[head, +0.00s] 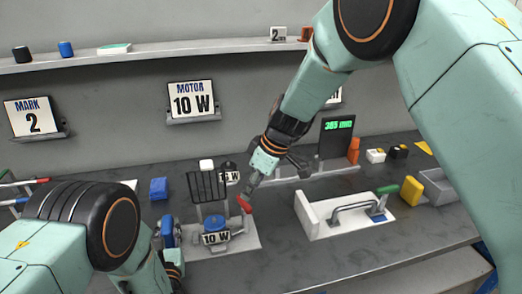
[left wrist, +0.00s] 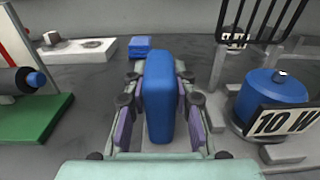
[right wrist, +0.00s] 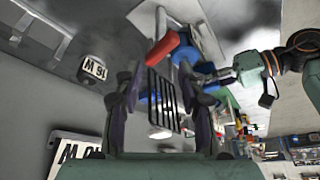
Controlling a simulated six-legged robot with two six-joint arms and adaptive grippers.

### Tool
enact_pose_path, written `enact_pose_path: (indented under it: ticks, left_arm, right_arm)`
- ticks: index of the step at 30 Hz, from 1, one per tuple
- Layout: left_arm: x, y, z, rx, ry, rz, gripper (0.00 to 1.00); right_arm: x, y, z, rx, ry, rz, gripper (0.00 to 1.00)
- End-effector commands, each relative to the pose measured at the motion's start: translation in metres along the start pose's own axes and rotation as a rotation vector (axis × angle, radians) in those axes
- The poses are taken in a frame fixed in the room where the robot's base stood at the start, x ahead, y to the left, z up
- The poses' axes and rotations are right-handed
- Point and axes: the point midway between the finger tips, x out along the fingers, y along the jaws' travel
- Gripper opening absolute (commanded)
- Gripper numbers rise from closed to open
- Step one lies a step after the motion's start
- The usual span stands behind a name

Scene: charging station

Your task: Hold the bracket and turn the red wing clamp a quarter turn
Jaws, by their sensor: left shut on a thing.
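The red wing clamp (head: 244,204) stands at the right of a motor fixture whose blue motor (head: 215,222) carries a 10 W label. My right gripper (head: 250,187) is just above the clamp. In the right wrist view the red wing (right wrist: 162,48) shows ahead of the spread fingers (right wrist: 163,92); nothing is held between them. My left gripper (left wrist: 158,90) is shut on an upright blue block (left wrist: 158,110), apparently the bracket's grip, left of the motor. This blue block (head: 169,232) also shows in the head view, partly hidden by my left arm.
A black wire guard (head: 207,187) stands behind the motor. A white tray (head: 318,226) with a metal handle lies to the right, beside a yellow block (head: 412,190). A display (head: 336,137) stands behind. Bare bench (head: 270,265) shows in front.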

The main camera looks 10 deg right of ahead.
Motion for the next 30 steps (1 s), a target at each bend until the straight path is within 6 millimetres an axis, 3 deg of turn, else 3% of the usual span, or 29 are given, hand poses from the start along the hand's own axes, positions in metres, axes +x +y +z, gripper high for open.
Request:
enact_pose_path:
  ticks: [11,19,30]
  left_arm:
    - [0.001,0.000,0.001,-0.001,-0.004,0.000,0.00]
    - [0.001,0.000,0.001,-0.002,-0.004,0.000,0.00]
    - [0.001,0.000,0.001,-0.001,-0.004,0.000,0.00]
  right_arm:
    - [-0.066,0.000,-0.001,0.001,0.002,0.002,0.40]
    - [-0.077,-0.006,-0.008,0.215,-0.029,-0.067,0.40]
    - [-0.091,0.010,-0.022,0.454,-0.097,-0.128,0.40]
